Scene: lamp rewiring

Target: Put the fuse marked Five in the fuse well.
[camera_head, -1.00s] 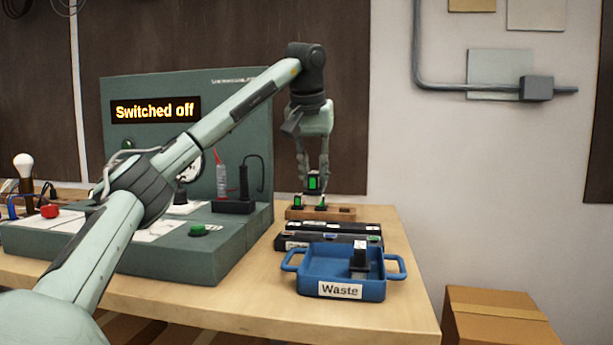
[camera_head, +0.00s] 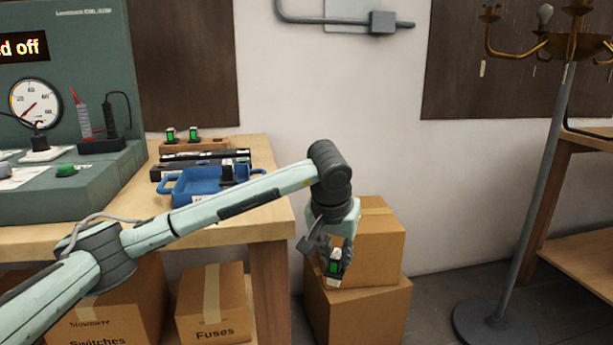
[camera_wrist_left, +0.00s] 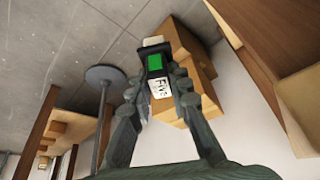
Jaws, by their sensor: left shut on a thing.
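My left gripper (camera_head: 337,262) is shut on a small black fuse with a green face (camera_head: 334,267). It holds the fuse in the air off the right end of the bench, in front of stacked cardboard boxes. In the left wrist view the fuse (camera_wrist_left: 155,66) sits between the fingertips (camera_wrist_left: 157,90), and its white label reads "Five". Two other green-faced fuses (camera_head: 182,134) stand in a wooden rack (camera_head: 207,146) at the back of the bench. I cannot make out the fuse well in these views. My right gripper is not in view.
The blue waste tray (camera_head: 180,187), holding a black item, stands near the bench's right end. Black trays (camera_head: 170,169) lie behind it. The grey test panel (camera_head: 75,30) is at left. Cardboard boxes (camera_head: 375,250) and a lamp stand (camera_head: 535,190) are at right.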

